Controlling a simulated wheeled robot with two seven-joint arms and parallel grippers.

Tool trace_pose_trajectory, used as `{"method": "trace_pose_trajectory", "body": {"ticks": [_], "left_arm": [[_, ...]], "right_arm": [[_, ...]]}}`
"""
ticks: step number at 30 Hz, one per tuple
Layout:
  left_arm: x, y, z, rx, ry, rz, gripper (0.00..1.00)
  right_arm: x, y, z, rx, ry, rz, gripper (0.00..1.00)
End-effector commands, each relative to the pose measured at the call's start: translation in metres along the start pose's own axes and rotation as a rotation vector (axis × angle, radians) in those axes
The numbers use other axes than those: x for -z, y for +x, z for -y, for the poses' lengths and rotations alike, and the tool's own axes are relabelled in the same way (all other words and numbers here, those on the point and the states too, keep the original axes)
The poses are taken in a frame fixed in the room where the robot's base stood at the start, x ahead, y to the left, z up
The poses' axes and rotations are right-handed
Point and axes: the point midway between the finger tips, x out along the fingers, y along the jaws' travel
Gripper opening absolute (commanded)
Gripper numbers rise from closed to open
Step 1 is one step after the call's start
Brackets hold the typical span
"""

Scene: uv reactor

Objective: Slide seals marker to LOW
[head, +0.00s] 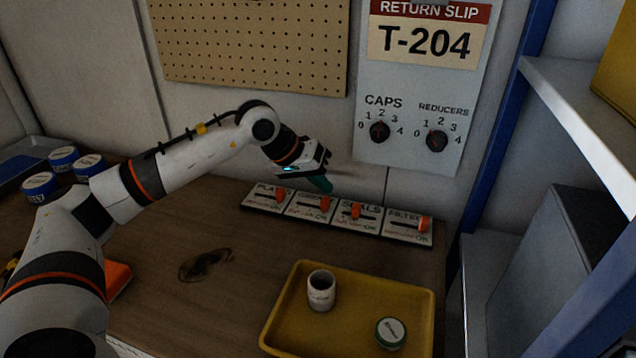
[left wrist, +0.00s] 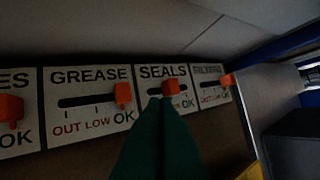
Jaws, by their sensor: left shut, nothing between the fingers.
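The SEALS panel (head: 374,227) is a white card with a dark slot and an orange marker (head: 355,211). In the left wrist view the marker (left wrist: 171,88) sits near the middle of its slot, left of the OK label. My fingers cover part of the lettering left of OK. My left gripper (head: 321,184) has dark green fingers, shut and empty. In the head view they are up and left of the SEALS marker. In the left wrist view the fingertips (left wrist: 160,99) show just left of and below it; I cannot tell whether they touch.
Beside SEALS, the GREASE marker (left wrist: 122,95) and FILTER marker (head: 423,224) sit at the right ends of their slots. The PLATES marker (head: 281,194) is also at the right. A yellow tray (head: 277,319) holds a white cup (head: 321,290) and a green-rimmed round tin (head: 390,333).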

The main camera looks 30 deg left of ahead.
Motion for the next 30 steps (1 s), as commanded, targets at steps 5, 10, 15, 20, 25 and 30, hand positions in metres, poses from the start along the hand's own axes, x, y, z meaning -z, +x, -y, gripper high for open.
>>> {"method": "trace_pose_trajectory", "body": {"ticks": [5,10,15,20,25,30], "left_arm": [[0.000,0.035,0.001,0.000,-0.003,-0.005,0.00],[0.000,0.060,0.000,-0.001,-0.003,-0.004,0.00],[0.000,0.073,0.000,-0.003,-0.001,-0.001,0.00],[0.001,0.076,-0.001,-0.003,-0.001,-0.001,0.00],[0.001,0.076,-0.001,-0.003,-0.001,-0.001,0.00],[0.002,0.082,0.004,0.000,0.000,0.000,0.00]], "right_arm": [[0.000,-0.008,0.003,0.004,0.000,-0.001,0.00],[-0.001,-0.012,-0.001,-0.002,0.000,0.000,0.00],[-0.004,-0.014,-0.012,-0.015,0.001,0.003,0.00],[-0.004,-0.014,-0.015,-0.019,-0.001,0.003,0.00],[-0.004,-0.013,-0.013,-0.017,-0.002,0.003,0.00],[-0.002,-0.003,-0.009,-0.012,-0.003,0.002,0.00]]}}
